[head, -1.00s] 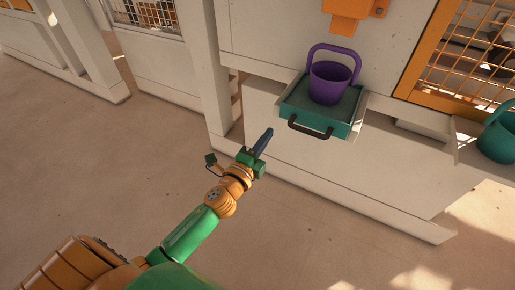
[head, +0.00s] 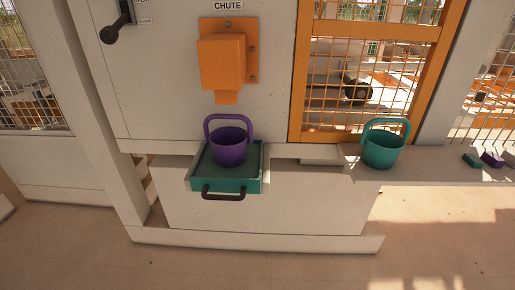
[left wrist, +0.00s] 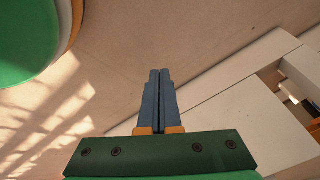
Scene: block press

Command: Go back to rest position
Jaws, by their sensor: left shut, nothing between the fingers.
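My left gripper (left wrist: 160,75) shows in the left wrist view, shut and empty, its blue-grey fingers together above the bare floor. No gripper or arm shows in the head view now. A purple bucket (head: 230,149) with its handle up stands upright in a teal drawer tray (head: 254,182), which sticks out below the orange chute (head: 222,62). The tray's dark handle (head: 224,194) faces me. My right gripper is not in either view.
A teal bucket (head: 383,149) stands on a ledge (head: 430,166) at the right, with small teal and purple blocks (head: 491,159) farther along. A dark lever (head: 116,27) is on the wall at upper left. The floor (head: 80,250) in front is clear.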

